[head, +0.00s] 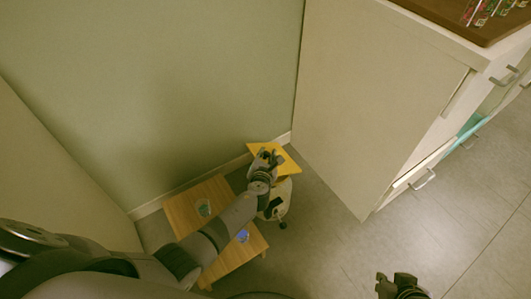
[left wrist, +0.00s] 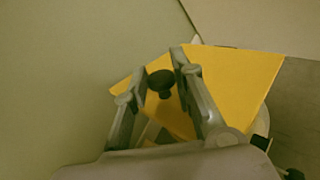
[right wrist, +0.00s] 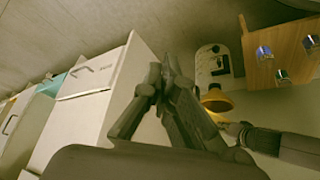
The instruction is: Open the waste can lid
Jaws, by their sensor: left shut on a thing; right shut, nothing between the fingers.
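The waste can (head: 283,190) is a pale, rounded can standing on the floor beyond the low wooden table. Its yellow lid (head: 288,163) shows beneath my left gripper (head: 266,158). In the left wrist view the lid (left wrist: 235,80) fills the middle, and a black knob (left wrist: 161,80) sits between the two fingers of my left gripper (left wrist: 159,62), which is shut on it. How far the lid stands from the can's rim is not clear. My right gripper (head: 400,283) is shut and empty at the bottom of the head view, well away from the can.
A low wooden table (head: 205,190) with small glass items is left of the can, below my left arm. A tall pale cabinet (head: 375,95) with drawers stands to the right. Walls close in the left and back. The grey floor (head: 340,250) in front is clear.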

